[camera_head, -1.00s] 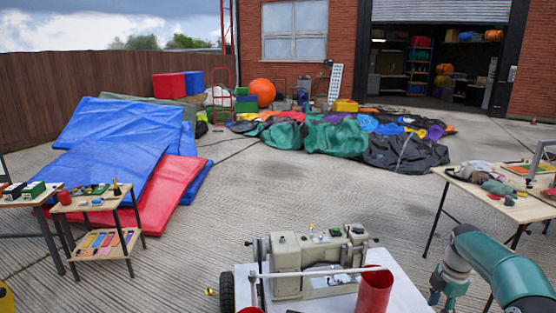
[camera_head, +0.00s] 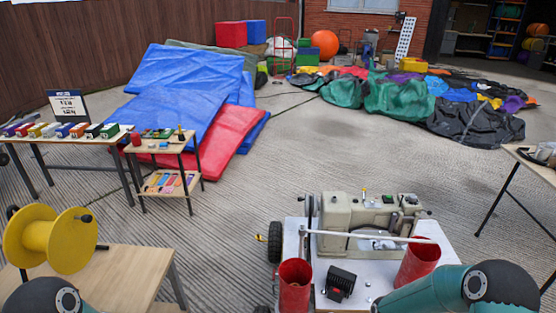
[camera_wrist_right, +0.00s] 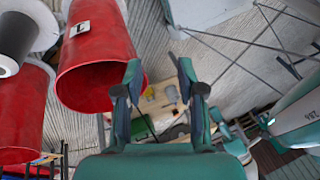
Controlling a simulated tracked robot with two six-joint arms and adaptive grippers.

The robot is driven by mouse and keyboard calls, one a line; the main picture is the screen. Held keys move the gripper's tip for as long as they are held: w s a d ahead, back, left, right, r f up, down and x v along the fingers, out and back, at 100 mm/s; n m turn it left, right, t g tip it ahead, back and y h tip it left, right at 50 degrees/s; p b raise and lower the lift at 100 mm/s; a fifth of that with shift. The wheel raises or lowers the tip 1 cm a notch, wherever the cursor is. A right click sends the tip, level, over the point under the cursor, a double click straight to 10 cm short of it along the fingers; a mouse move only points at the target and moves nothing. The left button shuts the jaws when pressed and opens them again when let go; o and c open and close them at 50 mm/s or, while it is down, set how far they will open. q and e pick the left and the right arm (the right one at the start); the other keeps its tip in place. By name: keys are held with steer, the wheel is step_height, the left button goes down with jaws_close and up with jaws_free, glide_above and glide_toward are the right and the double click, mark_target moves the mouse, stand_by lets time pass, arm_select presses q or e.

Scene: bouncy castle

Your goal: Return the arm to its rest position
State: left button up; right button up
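My right arm (camera_head: 440,290) shows as teal links with dark joint caps at the bottom right of the head view, beside the white table with the sewing machine. Its gripper is out of that view. In the right wrist view the right gripper (camera_wrist_right: 168,88) has its two fingers spread apart with nothing between them. A teal and dark part of my left arm (camera_head: 45,298) shows at the bottom left corner of the head view. The left gripper is not in view.
A cream sewing machine (camera_head: 370,222) stands on a white table (camera_head: 325,302) with red cups (camera_head: 295,286) (camera_head: 418,262) near my right arm. Red cups also show in the wrist view (camera_wrist_right: 95,55). A yellow spool (camera_head: 50,239) is left. Paving beyond is open.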

steer(key=s+a+f+m+t, duration=0.2)
steer(key=s+a+m, duration=0.5)
steer(key=m, duration=0.9)
steer(key=s+t, duration=0.1)
steer(key=s, duration=0.2)
steer(key=shift+a+m, duration=0.15)
steer(key=shift+m, duration=0.25)
